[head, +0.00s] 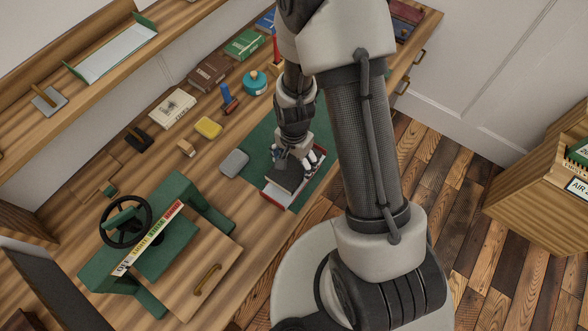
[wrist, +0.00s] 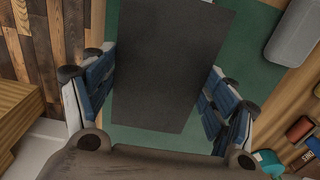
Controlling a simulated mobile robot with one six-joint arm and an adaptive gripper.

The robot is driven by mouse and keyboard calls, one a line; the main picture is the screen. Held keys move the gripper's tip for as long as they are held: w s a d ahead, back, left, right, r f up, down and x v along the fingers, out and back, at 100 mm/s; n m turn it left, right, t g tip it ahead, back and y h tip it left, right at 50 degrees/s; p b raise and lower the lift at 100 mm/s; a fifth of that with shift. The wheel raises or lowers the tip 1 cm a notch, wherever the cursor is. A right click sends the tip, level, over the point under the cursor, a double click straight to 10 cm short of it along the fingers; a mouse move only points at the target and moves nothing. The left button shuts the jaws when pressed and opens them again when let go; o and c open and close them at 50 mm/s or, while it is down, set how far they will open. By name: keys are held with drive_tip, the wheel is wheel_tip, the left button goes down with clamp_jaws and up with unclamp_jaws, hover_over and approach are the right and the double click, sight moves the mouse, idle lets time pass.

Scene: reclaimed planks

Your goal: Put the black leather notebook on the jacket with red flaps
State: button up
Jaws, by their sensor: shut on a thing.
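The black leather notebook (head: 287,178) is in my gripper (head: 292,165) in the head view, over the front part of a green mat. In the wrist view the notebook (wrist: 168,65) is a dark rectangle between the blue finger pads of my gripper (wrist: 160,95), shut on it. A white sheet with red edges, apparently the jacket with red flaps (head: 279,196), shows below and in front of the notebook in the head view. The notebook and gripper hide much of it. I cannot tell whether the notebook touches it. I cannot make the jacket out in the wrist view.
The green mat (head: 257,151) lies on the wooden desk. A grey rounded block (head: 234,163) sits at its left edge. Books, a yellow block (head: 208,128) and a teal round container (head: 255,83) stand behind. A green frame with a black wheel (head: 125,221) stands at front left.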

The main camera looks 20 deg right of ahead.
sight(294, 169)
drive_tip(key=shift+f+b, duration=0.6)
drive_tip(key=shift+f, duration=1.4)
drive_tip(key=shift+f, duration=0.2)
drive_tip(key=o, duration=1.2)
drive_tip(key=shift+r, duration=0.15)
